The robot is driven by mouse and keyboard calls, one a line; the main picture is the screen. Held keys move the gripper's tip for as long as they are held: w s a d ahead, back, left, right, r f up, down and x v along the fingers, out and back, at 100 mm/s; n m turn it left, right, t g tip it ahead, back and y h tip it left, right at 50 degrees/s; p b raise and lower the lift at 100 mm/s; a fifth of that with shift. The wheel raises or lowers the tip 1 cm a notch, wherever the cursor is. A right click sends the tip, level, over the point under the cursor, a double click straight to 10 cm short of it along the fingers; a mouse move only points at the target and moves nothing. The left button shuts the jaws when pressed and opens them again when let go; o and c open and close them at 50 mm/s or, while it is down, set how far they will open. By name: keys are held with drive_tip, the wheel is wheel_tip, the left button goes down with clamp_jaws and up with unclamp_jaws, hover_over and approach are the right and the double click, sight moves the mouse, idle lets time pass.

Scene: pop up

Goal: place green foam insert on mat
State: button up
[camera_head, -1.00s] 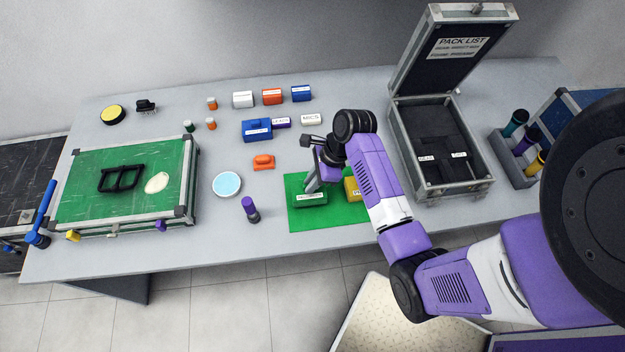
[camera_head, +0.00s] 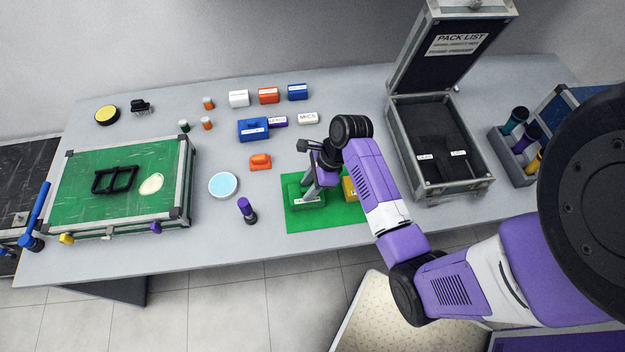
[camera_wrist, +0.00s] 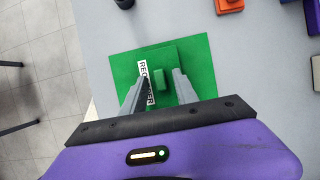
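The green mat (camera_head: 300,222) lies flat near the table's front edge. The green foam insert (camera_head: 298,190) is on the mat's left part, with a white label and a raised grip block. It also shows in the wrist view (camera_wrist: 160,55), its label partly hidden by a finger. My gripper (camera_head: 312,190) is down over the insert. In the wrist view my gripper (camera_wrist: 161,82) has its fingers apart on either side of the grip block, with a visible gap. A yellow block (camera_head: 349,189) is on the mat's right, partly hidden by my arm.
An open case (camera_head: 398,150) with dark foam stands right. An orange block (camera_head: 260,162), a light-blue disc (camera_head: 223,185) and a purple-topped peg (camera_head: 247,211) lie left of the mat. A framed green board (camera_head: 80,205) is farther left. More blocks stand behind.

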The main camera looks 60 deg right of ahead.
drive_tip(key=v, duration=1.2)
drive_tip(key=s+a+f+n+t+h, duration=0.2)
drive_tip(key=a+f+n, duration=0.1)
drive_tip(key=a+n, duration=0.35)
drive_tip(key=s+a+f+n+t+h, duration=0.2)
drive_tip(key=a+n, duration=0.3)
drive_tip(key=a, duration=0.3)
drive_tip(key=s+a+r+n+t, duration=0.2)
drive_tip(key=s+r+n, duration=0.1)
drive_tip(key=r+n, duration=0.2)
drive_tip(key=s+a+r+n+t, duration=0.2)
drive_tip(key=s+r+n+t, duration=0.1)
drive_tip(key=r+n, duration=0.3)
drive_tip(key=s+a+r+n+t+y, duration=0.1)
drive_tip(key=s+a+r+n+t, duration=0.1)
drive_tip(key=s+r+n, duration=0.3)
wheel_tip(320, 180, up, 4)
drive_tip(key=shift+a+n, duration=0.45)
drive_tip(key=shift+a, duration=0.15)
drive_tip(key=shift+f, duration=0.1)
wheel_tip(320, 180, down, 6)
drive_tip(key=b, duration=0.6)
